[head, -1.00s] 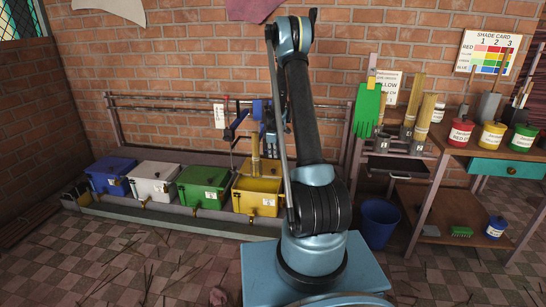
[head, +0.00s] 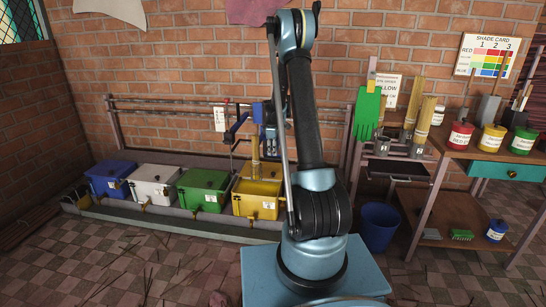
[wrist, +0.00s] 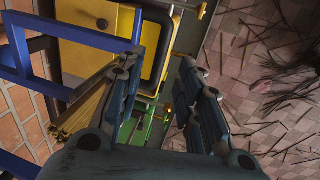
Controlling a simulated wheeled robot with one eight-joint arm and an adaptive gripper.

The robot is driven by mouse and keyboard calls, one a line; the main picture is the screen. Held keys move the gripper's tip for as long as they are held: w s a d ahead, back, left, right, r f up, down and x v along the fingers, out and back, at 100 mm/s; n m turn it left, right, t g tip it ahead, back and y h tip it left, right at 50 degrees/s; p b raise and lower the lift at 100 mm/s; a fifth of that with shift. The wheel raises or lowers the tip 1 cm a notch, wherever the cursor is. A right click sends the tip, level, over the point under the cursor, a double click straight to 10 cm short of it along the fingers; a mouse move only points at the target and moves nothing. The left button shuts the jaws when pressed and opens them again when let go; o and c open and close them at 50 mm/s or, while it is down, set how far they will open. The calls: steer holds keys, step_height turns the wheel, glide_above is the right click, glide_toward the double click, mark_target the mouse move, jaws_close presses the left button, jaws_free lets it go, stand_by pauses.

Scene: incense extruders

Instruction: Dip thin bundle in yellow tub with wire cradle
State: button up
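The yellow tub (head: 256,203) stands at the right end of the row of tubs, with its lid raised at the back. A tan stick bundle (head: 255,158) hangs upright over the tub; whether its lower end is inside cannot be told. In the wrist view the bundle (wrist: 85,108) lies left of my left finger. A blue frame (wrist: 38,78) is beside it; I cannot tell whether this is the wire cradle. My gripper (wrist: 163,62) has its fingers apart, with nothing visible between them. In the head view my gripper (head: 272,140) is beside the bundle, partly hidden by my arm.
Green (head: 203,190), white (head: 154,186) and blue (head: 110,180) tubs stand to the left, lids down. A rail (head: 170,106) runs along the wall behind. More bundles (head: 424,120) stand on a rack at right, near a blue bucket (head: 380,226) and a shelf. Loose sticks litter the floor.

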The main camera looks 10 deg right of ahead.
step_height(320, 180, up, 7)
steer(key=s, duration=0.1)
steer(key=shift+s+a, duration=0.15)
steer(key=shift+a, duration=0.05)
steer(key=s+r+m, duration=0.2)
steer(key=s+r, duration=0.3)
steer(key=s, duration=0.5)
steer(key=s+r+m, duration=0.3)
steer(key=s+r, duration=0.2)
steer(key=s, duration=0.4)
steer(key=s+r+m, duration=0.2)
steer(key=s+r, duration=0.3)
steer(key=s, duration=0.5)
steer(key=s+f+m, duration=0.3)
steer(key=s+f, duration=0.1)
steer(key=s, duration=0.8)
steer(key=s+f+m, duration=0.4)
steer(key=s+f, duration=0.1)
steer(key=s, duration=0.7)
steer(key=shift+s+d+y, duration=0.3)
steer(key=shift+s+d, duration=0.1)
steer(key=shift+d, duration=0.05)
